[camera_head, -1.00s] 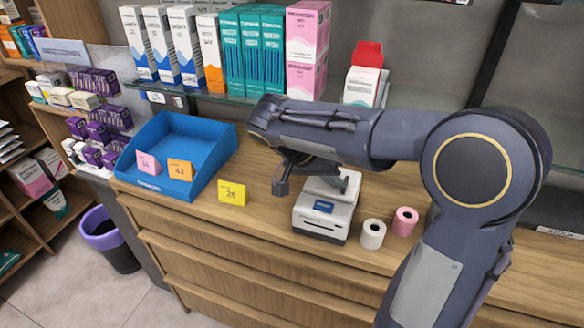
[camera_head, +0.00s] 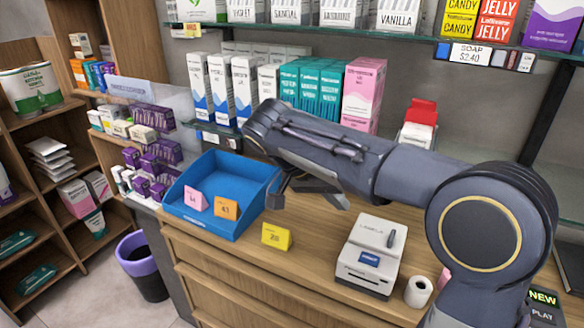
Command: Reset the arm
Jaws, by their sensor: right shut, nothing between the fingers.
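My right arm comes in from the right and reaches left over the wooden counter (camera_head: 300,275). Its right gripper (camera_head: 308,196) hangs above the counter, between the blue tray (camera_head: 222,190) and the white label printer (camera_head: 366,262). The gripper is shut and holds nothing. It looks clear of the counter and of the things on it. My left gripper is not in view.
A yellow tag (camera_head: 276,237) stands in front of the tray, which bears pink and orange tags. A white roll (camera_head: 418,292) stands right of the printer. Boxes line a glass shelf behind my arm. A purple-rimmed bin (camera_head: 141,266) stands on the floor.

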